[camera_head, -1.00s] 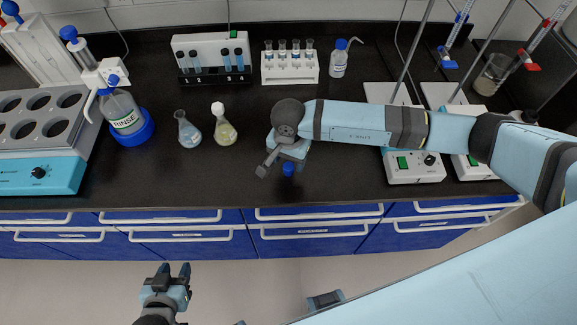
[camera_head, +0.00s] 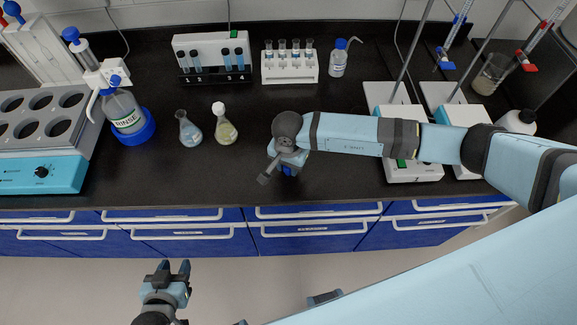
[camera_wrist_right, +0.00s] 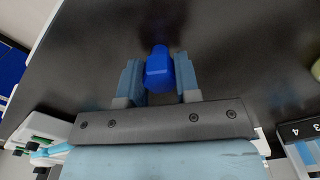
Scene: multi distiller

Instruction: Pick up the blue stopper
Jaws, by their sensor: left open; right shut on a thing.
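The blue stopper (camera_wrist_right: 158,68) is between the two fingers of my right gripper (camera_wrist_right: 158,82) in the right wrist view, low over the black bench. In the head view the stopper (camera_head: 290,170) is partly hidden below my right gripper (camera_head: 284,166), near the bench's front edge. My right gripper is shut on it. I cannot tell whether the stopper still touches the bench. My left gripper (camera_head: 176,272) is open and empty, in front of the drawers and away from the bench top.
A flask with blue liquid (camera_head: 189,131) and a white-capped flask (camera_head: 224,128) stand left of my right gripper. Racks of tubes (camera_head: 289,68) stand at the back. Stirrer plates (camera_head: 414,172) lie under my right arm.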

